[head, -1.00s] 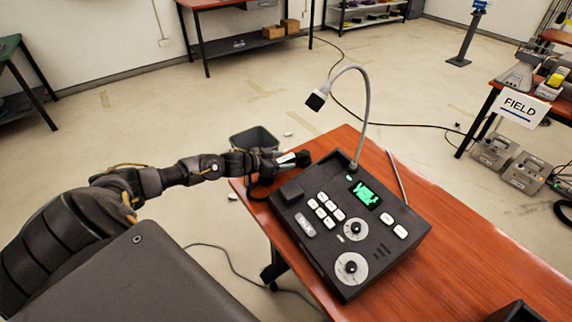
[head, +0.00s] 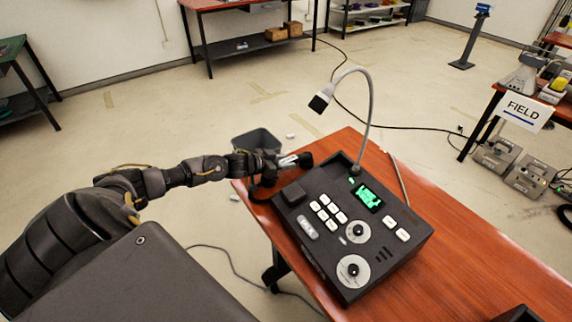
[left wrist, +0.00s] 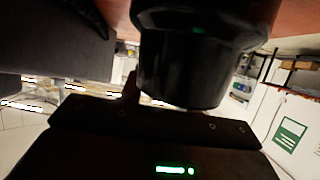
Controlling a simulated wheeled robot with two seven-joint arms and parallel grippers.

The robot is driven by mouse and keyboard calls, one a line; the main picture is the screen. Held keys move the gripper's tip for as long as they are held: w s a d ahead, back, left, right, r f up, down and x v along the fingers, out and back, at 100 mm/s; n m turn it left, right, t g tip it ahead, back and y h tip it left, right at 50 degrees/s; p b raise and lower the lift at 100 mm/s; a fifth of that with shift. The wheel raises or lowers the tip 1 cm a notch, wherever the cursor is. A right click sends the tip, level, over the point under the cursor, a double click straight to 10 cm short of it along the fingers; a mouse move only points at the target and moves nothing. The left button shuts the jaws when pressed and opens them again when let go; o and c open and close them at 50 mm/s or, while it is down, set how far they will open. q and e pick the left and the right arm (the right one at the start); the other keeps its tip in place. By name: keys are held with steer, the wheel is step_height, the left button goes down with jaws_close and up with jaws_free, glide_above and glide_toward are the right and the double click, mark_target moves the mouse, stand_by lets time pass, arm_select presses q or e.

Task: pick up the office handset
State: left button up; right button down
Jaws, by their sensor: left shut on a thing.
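The office handset is black. One end of it (head: 305,160) shows past my left gripper (head: 286,162), at the far left corner of the desk console (head: 345,262). My left gripper is shut on the handset, and its fingers and wrist hide the middle. In the left wrist view a large black rounded end of the handset (left wrist: 185,70) fills the top middle, close to the camera. In the head view I cannot tell whether the handset is clear of the desk. My right gripper is not in view.
The console stands on a red-brown desk (head: 465,270), with a gooseneck microphone (head: 367,110) rising from its back. A grey bin (head: 256,145) stands on the floor behind the desk's left corner. A table with a FIELD sign (head: 522,109) is at the right.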

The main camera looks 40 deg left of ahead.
mark_target(285, 161)
arm_select(q)
steer(key=shift+r, duration=0.7)
steer(key=shift+r+b, duration=0.45)
steer(key=shift+r, duration=0.4)
steer(key=s+d+r+p, duration=0.1)
steer(key=s+r+p, duration=0.1)
steer(key=s+r, duration=0.8)
steer(key=shift+s+d, duration=0.3)
steer(key=shift+s, duration=1.6)
